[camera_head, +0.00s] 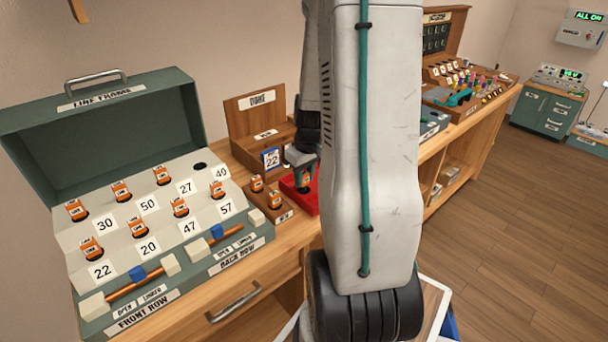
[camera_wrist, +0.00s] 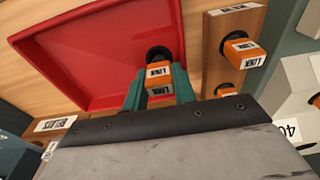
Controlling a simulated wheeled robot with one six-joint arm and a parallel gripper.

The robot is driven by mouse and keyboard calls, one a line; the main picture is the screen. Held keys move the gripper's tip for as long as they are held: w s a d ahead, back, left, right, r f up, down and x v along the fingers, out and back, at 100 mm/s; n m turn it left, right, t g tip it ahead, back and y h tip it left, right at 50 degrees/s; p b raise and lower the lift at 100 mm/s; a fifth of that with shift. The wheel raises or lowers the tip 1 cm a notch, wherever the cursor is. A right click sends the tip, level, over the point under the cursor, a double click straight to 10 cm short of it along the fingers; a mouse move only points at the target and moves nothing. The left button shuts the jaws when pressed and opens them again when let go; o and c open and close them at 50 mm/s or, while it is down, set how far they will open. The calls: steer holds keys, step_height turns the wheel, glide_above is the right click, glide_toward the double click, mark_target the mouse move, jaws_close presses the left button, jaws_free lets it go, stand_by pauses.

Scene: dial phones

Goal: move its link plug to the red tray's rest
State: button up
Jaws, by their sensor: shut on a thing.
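My gripper (camera_wrist: 158,88) is shut on an orange link plug (camera_wrist: 159,72), which has a white label. In the wrist view the plug is between the teal fingers, in front of the red tray (camera_wrist: 85,50). A dark round piece (camera_wrist: 158,53) shows at the plug's far end; I cannot tell whether it is the tray's rest or part of the plug. In the head view my gripper (camera_head: 304,172) is low at the red tray (camera_head: 312,206), and my arm hides part of the scene. I cannot tell whether the plug touches the tray.
The line frame (camera_head: 150,262) stands left, with several orange plugs and an empty hole (camera_head: 199,166) near label 40. A wooden block (camera_head: 284,214) with two plugs stands between it and the tray.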

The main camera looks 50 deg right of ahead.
steer(key=shift+f, duration=0.85)
steer(key=o, duration=0.9)
steer(key=shift+a, duration=0.1)
steer(key=shift+c, duration=1.2)
steer(key=shift+o, duration=0.4)
steer(key=shift+r, duration=0.1)
